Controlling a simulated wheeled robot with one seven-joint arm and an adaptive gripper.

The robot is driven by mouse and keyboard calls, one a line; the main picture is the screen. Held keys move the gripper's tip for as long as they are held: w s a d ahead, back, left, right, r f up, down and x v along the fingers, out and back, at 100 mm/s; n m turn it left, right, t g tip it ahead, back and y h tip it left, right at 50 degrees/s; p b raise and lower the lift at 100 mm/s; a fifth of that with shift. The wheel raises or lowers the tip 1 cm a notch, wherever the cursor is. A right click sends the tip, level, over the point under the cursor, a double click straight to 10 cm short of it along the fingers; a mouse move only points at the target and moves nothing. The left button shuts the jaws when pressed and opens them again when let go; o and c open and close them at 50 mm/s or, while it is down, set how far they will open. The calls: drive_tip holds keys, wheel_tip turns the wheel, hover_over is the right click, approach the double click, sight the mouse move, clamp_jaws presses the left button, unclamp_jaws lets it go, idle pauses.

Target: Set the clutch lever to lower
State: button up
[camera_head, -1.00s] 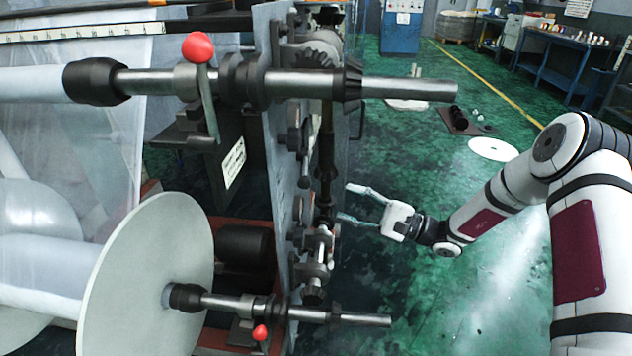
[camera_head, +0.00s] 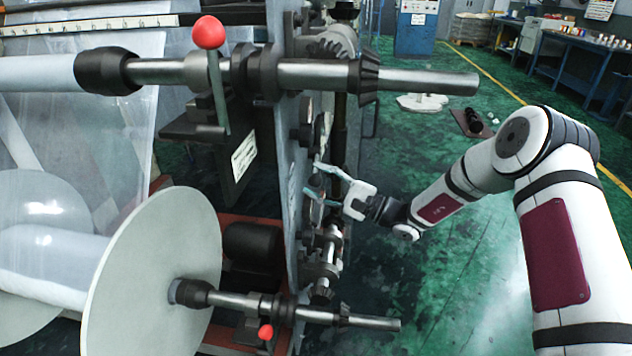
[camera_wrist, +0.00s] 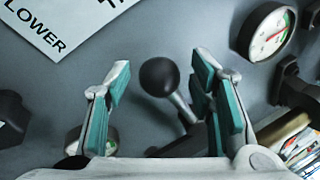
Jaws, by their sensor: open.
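In the wrist view, the clutch lever (camera_wrist: 160,77) shows as a round black knob on a short metal rod. The knob lies between the two fingers of my gripper (camera_wrist: 160,90), with a gap on each side. A white label (camera_wrist: 62,22) with the word LOWER is at the upper left of that view. My gripper is open. In the head view, my gripper (camera_head: 318,180) is beside the machine's upright plate, its fingers pointing at it. I cannot make out the lever in the head view.
A pressure gauge (camera_wrist: 267,32) is at the upper right of the wrist view. In the head view, a thick shaft (camera_head: 420,80) sticks out above my gripper and a thinner shaft (camera_head: 365,322) below it. The green floor (camera_head: 470,270) right of the machine is open.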

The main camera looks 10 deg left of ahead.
drive_tip(key=shift+w+a+r, duration=0.1)
drive_tip(key=shift+w+a, duration=0.05)
drive_tip(key=shift+a, duration=0.3)
clamp_jaws()
